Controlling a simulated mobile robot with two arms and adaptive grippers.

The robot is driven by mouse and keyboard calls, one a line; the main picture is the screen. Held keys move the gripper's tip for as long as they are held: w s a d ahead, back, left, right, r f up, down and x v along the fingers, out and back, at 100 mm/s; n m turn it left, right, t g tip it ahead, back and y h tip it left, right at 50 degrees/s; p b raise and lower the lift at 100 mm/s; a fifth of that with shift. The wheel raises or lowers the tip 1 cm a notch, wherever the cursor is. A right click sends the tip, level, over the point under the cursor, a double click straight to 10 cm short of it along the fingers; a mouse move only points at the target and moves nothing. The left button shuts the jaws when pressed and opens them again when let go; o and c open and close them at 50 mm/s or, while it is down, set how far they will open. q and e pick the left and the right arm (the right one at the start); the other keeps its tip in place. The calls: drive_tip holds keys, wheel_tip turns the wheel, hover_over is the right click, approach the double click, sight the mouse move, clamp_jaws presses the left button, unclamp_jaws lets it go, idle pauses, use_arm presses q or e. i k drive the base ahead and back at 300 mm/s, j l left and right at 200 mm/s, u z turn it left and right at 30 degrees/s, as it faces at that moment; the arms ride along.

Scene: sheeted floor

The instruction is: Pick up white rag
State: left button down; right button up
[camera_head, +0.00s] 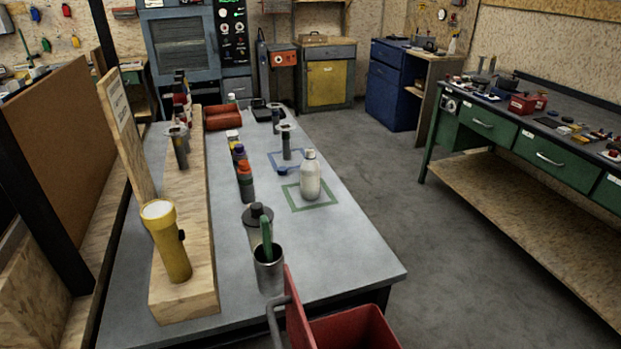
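I cannot make out a white rag anywhere in the head view. The nearest white thing on the grey table (345,245) is a white bottle (310,178), standing upright inside a green square outline. Neither of my grippers shows in this view.
A yellow flashlight (168,243) stands on a wooden riser (195,285) along the table's left. A metal cup (269,272) holding a green-handled item stands near the front, by a red bin (355,330). Several bottles line the middle. A green workbench (540,150) is at right; floor between is clear.

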sight(232, 136)
drive_tip(key=z, duration=0.45)
drive_tip(key=l+z, duration=0.2)
drive_tip(key=l, duration=0.15)
drive_tip(key=i+l+z, duration=0.2)
drive_tip(key=l, duration=0.15)
drive_tip(key=l+z, duration=0.2)
drive_tip(key=l, duration=0.2)
drive_tip(key=i+l+z, duration=0.2)
drive_tip(key=i+l+u, duration=0.3)
drive_tip(key=i+l, duration=0.15)
drive_tip(key=i, duration=0.35)
drive_tip(key=i+l+u, duration=0.3)
drive_tip(key=i+l, duration=0.35)
drive_tip(key=i+u, duration=0.45)
drive_tip(key=i+l+u, duration=0.1)
drive_tip(key=i+u, duration=0.35)
drive_tip(key=i, duration=0.15)
drive_tip(key=i+l+u, duration=0.85)
drive_tip(key=i+j, duration=0.05)
drive_tip(key=i, duration=0.05)
